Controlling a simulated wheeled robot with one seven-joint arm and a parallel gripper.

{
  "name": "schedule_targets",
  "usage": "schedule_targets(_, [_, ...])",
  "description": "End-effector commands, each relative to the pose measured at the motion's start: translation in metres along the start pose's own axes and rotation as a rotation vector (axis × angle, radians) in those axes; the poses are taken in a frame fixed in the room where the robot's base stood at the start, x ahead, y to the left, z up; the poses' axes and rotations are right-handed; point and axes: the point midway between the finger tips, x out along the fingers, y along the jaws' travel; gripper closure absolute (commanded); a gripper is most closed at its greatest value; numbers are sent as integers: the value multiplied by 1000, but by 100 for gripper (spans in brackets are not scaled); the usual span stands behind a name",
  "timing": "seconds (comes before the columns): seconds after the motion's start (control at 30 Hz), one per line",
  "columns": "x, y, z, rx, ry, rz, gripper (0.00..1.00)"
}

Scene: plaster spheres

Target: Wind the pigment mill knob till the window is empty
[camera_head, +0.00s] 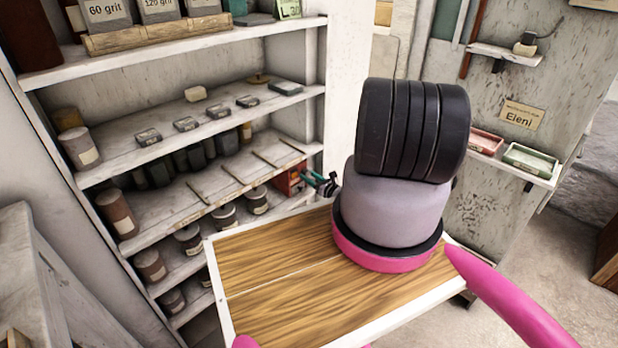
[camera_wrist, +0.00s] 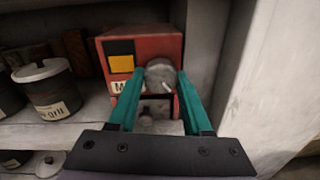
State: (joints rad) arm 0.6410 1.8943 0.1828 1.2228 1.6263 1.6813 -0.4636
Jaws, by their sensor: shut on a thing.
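The pigment mill is a red box (camera_wrist: 112,82) in the wrist view, with a partly hidden pale label on its front. Its window (camera_wrist: 121,57) is black in the upper part and yellow-orange in the lower part. The round grey knob (camera_wrist: 160,73) sits on the front, right of the window. My gripper (camera_wrist: 161,76) has its teal fingers either side of the knob and is shut on it. In the head view the red mill (camera_head: 288,179) stands on a shelf, with my teal gripper (camera_head: 322,184) at its right side, partly hidden by my arm.
A lidded jar (camera_wrist: 48,90) stands left of the mill, and a pale upright panel (camera_wrist: 250,75) rises close on the right. The white shelf unit (camera_head: 175,215) holds several jars and small tins.

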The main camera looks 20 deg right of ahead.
Motion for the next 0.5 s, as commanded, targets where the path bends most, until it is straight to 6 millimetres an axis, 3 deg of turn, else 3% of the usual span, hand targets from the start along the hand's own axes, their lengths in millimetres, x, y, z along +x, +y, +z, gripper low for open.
schedule_targets(0.5, [-1, 0, 0, 492, 18, 1, 100])
